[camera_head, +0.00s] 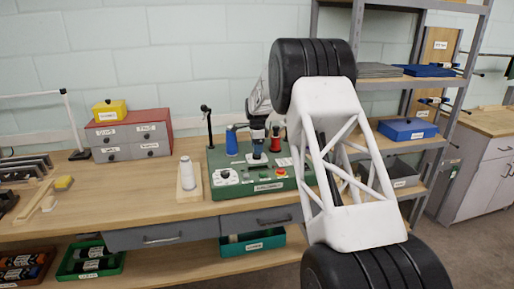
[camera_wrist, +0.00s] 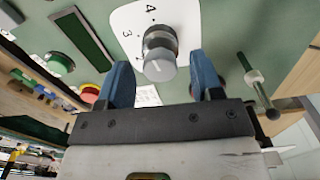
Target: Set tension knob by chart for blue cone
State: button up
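The grey-black tension knob (camera_wrist: 160,52) stands on a white dial plate (camera_wrist: 127,20) with printed numbers; 3 and 4 are readable. My gripper (camera_wrist: 161,70) is open, its two blue fingers on either side of the knob's near end, with visible gaps; I see no contact. In the head view my gripper (camera_head: 258,148) is over the middle of the green machine (camera_head: 232,190). A blue cone (camera_head: 231,142) stands at the machine's back left and a red cone (camera_head: 276,140) right of my gripper. White labels are too small to read, so I cannot pick out the chart.
Green (camera_wrist: 60,62) and red (camera_wrist: 90,92) buttons sit left of the knob; a metal post (camera_wrist: 258,82) rises at right. A white cone (camera_head: 187,173) stands on a wooden board left of the machine. A drawer box (camera_head: 130,135) stands farther left, with clear bench between.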

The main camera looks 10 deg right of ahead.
jog(key=shift+r, duration=3.9)
jog(key=shift+n, duration=0.3)
jog(key=n, duration=0.2)
jog(key=shift+n, duration=0.3)
jog(key=n, duration=1.9)
jog(key=shift+s, duration=0.1)
